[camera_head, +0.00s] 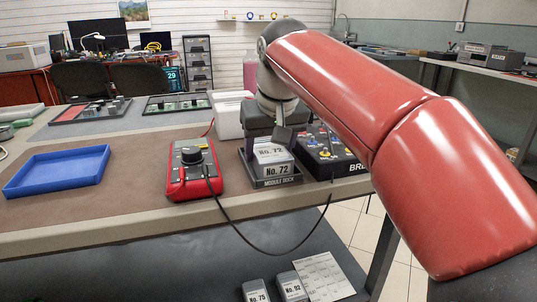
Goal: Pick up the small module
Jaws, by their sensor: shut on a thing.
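The small module (272,157) is a pale box with "No. 72" labels on its top and front. It sits upright in or just above the black module dock (278,183) near the table's front edge; I cannot tell whether its base touches the dock. My gripper (276,138) is over it, pointing down, and is shut on the module. A dark finger shows against its top rear. The other finger and the contact are largely hidden by the gripper body.
A red multimeter (194,172) with a hanging black cable (246,240) stands left of the dock. A black switch box (328,153) is close on the right. A blue tray (58,171) is empty at left. Modules No. 75 (256,291) and No. 92 (290,286) are on the lower shelf.

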